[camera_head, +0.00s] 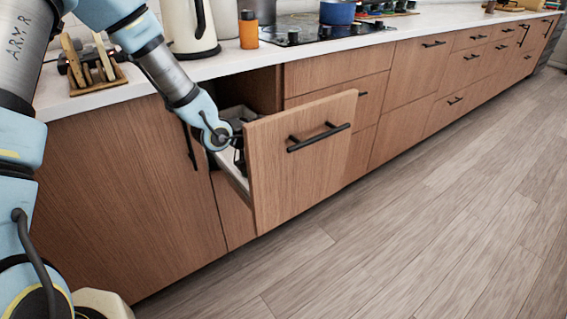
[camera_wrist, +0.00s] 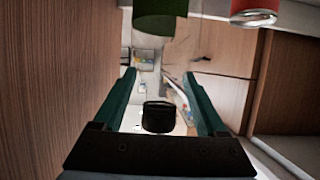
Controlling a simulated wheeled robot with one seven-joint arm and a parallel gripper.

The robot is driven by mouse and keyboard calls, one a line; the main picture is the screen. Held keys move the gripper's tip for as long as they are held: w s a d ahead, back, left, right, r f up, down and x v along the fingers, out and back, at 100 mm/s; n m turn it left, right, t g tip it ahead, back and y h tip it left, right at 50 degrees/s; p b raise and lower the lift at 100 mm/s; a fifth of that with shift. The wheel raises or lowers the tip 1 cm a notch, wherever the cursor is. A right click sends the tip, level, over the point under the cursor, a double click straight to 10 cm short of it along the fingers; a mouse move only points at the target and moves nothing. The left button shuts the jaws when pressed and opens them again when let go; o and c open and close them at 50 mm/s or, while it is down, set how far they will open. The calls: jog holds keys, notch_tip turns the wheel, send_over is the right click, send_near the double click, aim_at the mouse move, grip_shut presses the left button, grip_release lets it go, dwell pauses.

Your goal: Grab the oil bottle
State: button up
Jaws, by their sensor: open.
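My gripper (camera_wrist: 159,76) is open, with its two green fingers apart in the wrist view. In the head view, my wrist reaches down into the open drawer behind its front panel (camera_head: 280,185), and the fingertips are hidden. A dark green cylinder (camera_wrist: 153,20), perhaps the oil bottle, is cut off at the top of the wrist view, beyond the fingertips. A red and white round container (camera_wrist: 254,14) is to its right. A black cap-like object (camera_wrist: 158,117) shows between the fingers; I cannot tell what it belongs to. No bottle is clearly visible in the head view's drawer.
The drawer's side wall (camera_head: 230,171) and front panel stand close around my wrist. A wooden panel (camera_wrist: 50,80) fills the left of the wrist view. The countertop (camera_head: 235,62) above holds a kettle (camera_head: 190,27) and a wooden holder (camera_head: 97,75). The floor (camera_head: 430,220) is clear.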

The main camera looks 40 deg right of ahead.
jog(key=shift+c, duration=0.3)
grip_shut()
dwell(0.3)
jog(key=shift+d, duration=0.1)
dwell(0.7)
